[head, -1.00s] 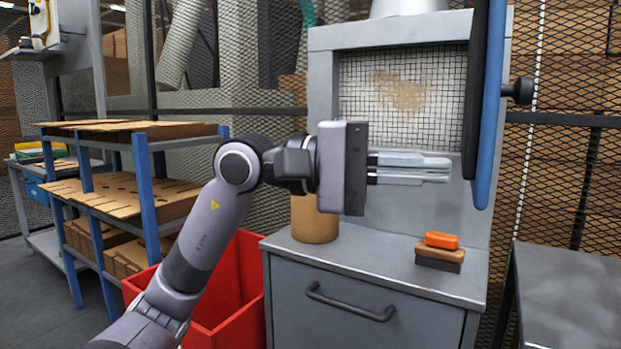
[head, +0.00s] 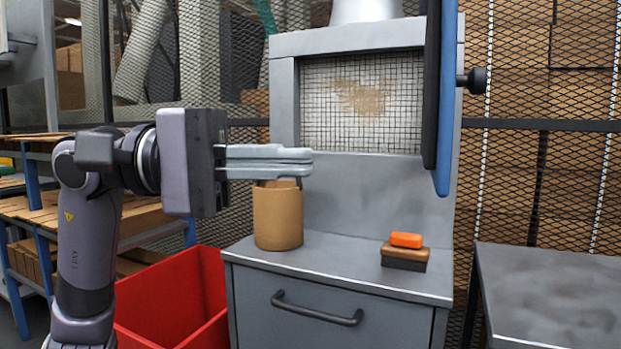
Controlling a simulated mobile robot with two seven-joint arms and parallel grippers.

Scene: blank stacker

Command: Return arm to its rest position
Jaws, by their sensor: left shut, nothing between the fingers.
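My left gripper (head: 312,162) comes in from the left with its fingers pointing right. Its fingers lie together with nothing between them. In the picture they pass just above and across the top of a brown cylindrical container (head: 278,218) on the grey cabinet (head: 340,262). I cannot tell whether they are in front of it or touching it. My right gripper is not in view.
A brush with an orange block (head: 406,240) on top sits on the cabinet's right side. A red bin (head: 180,290) stands left of the cabinet. Blue and black hanging bars (head: 447,100) stand at the upper right. A grey table (head: 550,285) is at the right.

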